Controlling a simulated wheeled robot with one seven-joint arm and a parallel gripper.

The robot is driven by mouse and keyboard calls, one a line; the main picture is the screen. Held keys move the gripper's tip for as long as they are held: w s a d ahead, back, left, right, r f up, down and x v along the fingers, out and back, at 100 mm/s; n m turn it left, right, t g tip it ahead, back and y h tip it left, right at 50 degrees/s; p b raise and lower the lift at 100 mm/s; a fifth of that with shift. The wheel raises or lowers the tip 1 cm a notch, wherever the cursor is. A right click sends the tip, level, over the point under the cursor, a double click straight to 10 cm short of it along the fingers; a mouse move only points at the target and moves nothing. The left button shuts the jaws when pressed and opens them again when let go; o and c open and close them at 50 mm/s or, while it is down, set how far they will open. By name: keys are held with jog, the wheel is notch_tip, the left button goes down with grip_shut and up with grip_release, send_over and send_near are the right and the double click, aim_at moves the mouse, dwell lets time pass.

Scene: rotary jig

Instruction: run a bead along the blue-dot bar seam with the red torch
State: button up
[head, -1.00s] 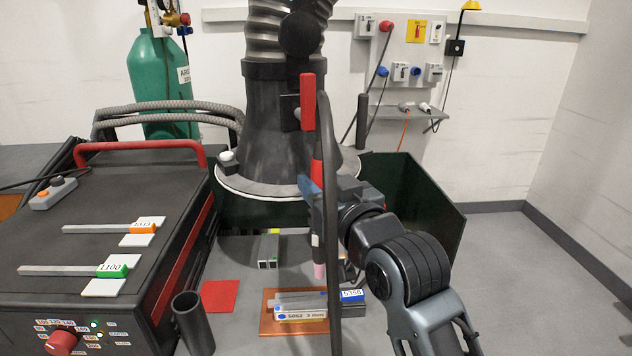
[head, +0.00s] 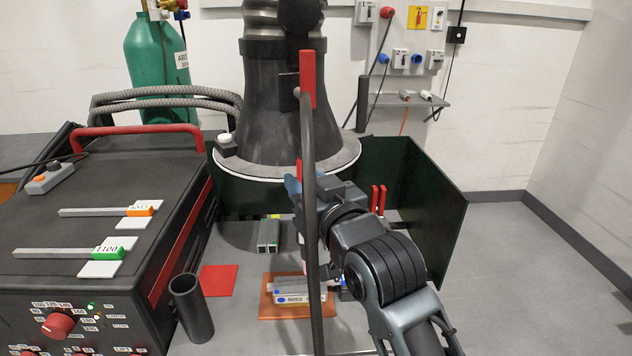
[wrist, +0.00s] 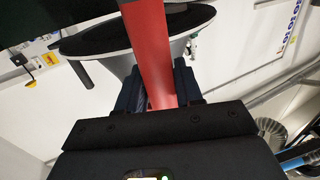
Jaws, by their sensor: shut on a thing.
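My gripper (head: 297,186) is shut on the red torch (wrist: 150,55), whose handle runs between the jaws in the wrist view. In the head view the torch is mostly hidden behind its dark hose (head: 311,230) and my gripper. The blue-dot bar (head: 308,298), marked 5052, lies on a copper-coloured plate (head: 268,308) below my gripper. A grey strip lies along the bar's back edge. The torch's lower end is near the bar, partly covered by the hose. I cannot tell whether it touches the seam.
A black machine (head: 120,190) with a red handle stands at left. A grey block (head: 268,235) is behind the bar. Dark green screens (head: 425,190) and a wide grey duct hood (head: 285,110) enclose the back.

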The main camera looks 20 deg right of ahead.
jog(key=shift+w+a+f+b, duration=0.3)
jog(key=shift+a+b, duration=0.05)
jog(key=shift+a, duration=0.5)
jog(key=shift+w+a+f+b, duration=0.35)
jog(key=shift+a+b, duration=0.05)
jog(key=shift+a, duration=0.45)
jog(key=shift+w+a+f+b, duration=0.3)
jog(key=shift+a+b, duration=0.05)
jog(key=shift+a, duration=0.5)
jog(key=shift+f+b, duration=0.5)
jog(key=shift+f, duration=0.2)
dwell(1.0)
jog(key=shift+r, duration=0.15)
dwell(0.6)
